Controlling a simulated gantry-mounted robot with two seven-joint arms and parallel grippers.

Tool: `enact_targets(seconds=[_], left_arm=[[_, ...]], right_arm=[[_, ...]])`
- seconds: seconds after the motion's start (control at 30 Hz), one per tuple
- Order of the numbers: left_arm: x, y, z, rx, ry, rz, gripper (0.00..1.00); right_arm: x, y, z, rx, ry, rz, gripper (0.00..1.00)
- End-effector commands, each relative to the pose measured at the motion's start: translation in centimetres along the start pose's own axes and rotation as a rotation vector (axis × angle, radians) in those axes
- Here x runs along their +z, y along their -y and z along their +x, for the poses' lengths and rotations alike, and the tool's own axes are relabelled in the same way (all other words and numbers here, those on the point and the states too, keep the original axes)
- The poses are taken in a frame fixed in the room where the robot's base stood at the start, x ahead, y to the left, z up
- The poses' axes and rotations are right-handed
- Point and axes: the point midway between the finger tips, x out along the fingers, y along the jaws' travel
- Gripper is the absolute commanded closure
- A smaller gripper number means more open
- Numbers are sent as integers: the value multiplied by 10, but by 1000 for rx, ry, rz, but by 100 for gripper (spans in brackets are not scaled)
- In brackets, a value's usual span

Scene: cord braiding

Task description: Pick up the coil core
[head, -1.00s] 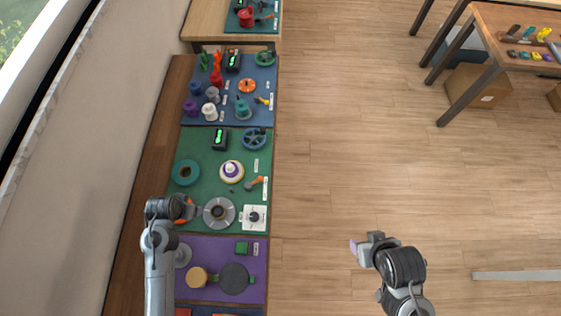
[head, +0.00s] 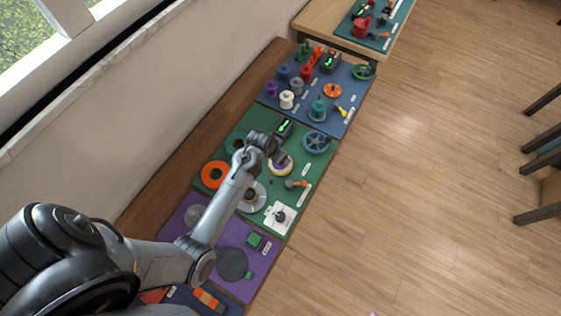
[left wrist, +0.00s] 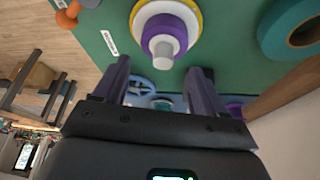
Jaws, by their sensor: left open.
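I take the coil core to be the round piece (head: 285,169) on the green mat, with a white disc, yellow rim and purple centre. My left gripper partly covers it in the head view. In the left wrist view the same piece (left wrist: 163,45) shows its purple ring and pale central post. My left gripper (left wrist: 160,73) is open and empty, its fingers pointing at the post from close by. In the head view my left gripper (head: 276,155) hangs over the green mat. A small purple tip at the bottom edge looks like my right gripper (head: 375,314); its jaws are hidden.
On the green mat (head: 232,213) lie an orange ring (head: 215,174), a teal ring (head: 237,142), a grey disc (head: 254,197), a white square plate (head: 279,217) and a blue wheel (head: 316,142). Several spools stand on the blue mat beyond.

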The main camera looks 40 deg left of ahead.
Motion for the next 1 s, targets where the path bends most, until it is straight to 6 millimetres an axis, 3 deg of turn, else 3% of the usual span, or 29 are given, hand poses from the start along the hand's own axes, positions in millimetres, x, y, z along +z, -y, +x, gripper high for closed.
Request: enact_targets(seconds=[0.17, 0.53, 0.87, 1.0], left_arm=[[0, 0, 8, 0, 0, 0, 29], [5, 3, 50, 1, 1, 1, 29], [5, 3, 56, 0, 0, 1, 29], [5, 3, 56, 0, 0, 1, 48]], right_arm=[[0, 0, 0, 0, 0, 0, 44], [1, 1, 2, -4, 1, 5, 44], [1, 2, 2, -8, 1, 10, 44], [1, 2, 2, -7, 1, 10, 44]])
